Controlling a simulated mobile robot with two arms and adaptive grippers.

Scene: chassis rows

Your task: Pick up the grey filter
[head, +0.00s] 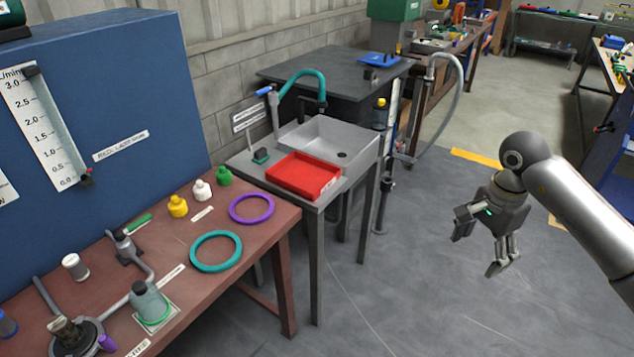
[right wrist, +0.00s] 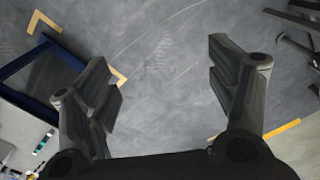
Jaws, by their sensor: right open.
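A small pale grey-white cylinder with dark bands (head: 75,266) stands upright at the left of the brown bench. A larger grey-green capped body (head: 148,303) with a green ring at its base stands near the front of the bench. I cannot tell for sure which of these is the grey filter. My right gripper (head: 480,245) is open and empty over the floor, well to the right of the bench. Its two spread fingers also show in the right wrist view (right wrist: 165,78), with only floor between them. My left gripper is not in view.
The brown bench (head: 262,217) holds a teal ring (head: 216,251), a purple ring (head: 251,208), yellow, white and green caps, and grey pipework. A blue panel (head: 130,75) stands behind it. A red tray (head: 302,175) sits at the sink. Open floor lies between bench and right arm.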

